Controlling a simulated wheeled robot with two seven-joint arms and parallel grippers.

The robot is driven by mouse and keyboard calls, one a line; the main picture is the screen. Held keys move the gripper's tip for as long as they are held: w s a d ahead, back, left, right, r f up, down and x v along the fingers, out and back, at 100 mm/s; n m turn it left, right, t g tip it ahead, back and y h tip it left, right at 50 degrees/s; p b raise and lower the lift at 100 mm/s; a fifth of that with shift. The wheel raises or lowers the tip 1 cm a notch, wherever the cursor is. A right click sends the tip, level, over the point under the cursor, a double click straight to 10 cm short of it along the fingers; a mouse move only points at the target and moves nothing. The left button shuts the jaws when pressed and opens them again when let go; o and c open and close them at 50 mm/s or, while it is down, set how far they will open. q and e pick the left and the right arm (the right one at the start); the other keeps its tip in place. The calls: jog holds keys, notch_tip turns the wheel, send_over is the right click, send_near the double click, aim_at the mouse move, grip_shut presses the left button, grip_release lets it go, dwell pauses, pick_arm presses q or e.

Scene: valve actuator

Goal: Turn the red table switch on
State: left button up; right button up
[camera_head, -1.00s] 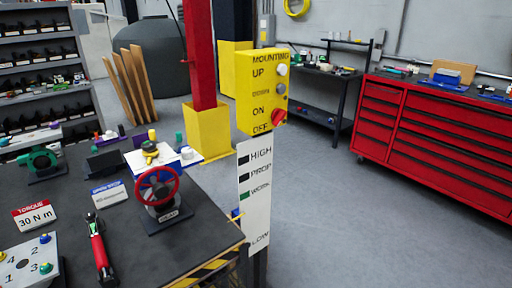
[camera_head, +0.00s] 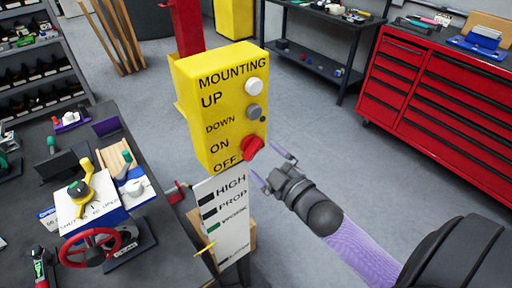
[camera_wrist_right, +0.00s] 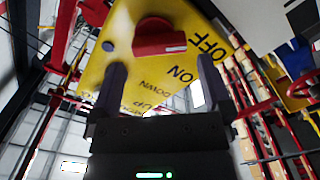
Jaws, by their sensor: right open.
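The red table switch (camera_head: 252,147) is a red knob low on the right side of a yellow control box (camera_head: 215,110), beside the words ON and OFF. A white button (camera_head: 255,86) and a grey button (camera_head: 254,111) sit above it. My right gripper (camera_head: 271,166) is open and empty, just right of and slightly below the red switch, apart from it. In the right wrist view the red switch (camera_wrist_right: 160,38) lies ahead, beyond and between the two open fingers (camera_wrist_right: 162,85). The printed labels appear upside down there. My left gripper is not in view.
A dark workbench (camera_head: 150,240) with a red handwheel (camera_head: 90,247) is at the left. A red tool cabinet (camera_head: 440,100) stands at the right. Open floor (camera_head: 300,110) lies between.

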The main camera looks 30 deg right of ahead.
aim_at(256, 152)
jog(key=w, duration=0.3)
jog(key=shift+w+a, duration=0.1)
jog(key=shift+w, duration=0.15)
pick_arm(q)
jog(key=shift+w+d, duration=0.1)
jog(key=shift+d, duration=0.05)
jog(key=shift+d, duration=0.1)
pick_arm(e)
jog(key=c, duration=1)
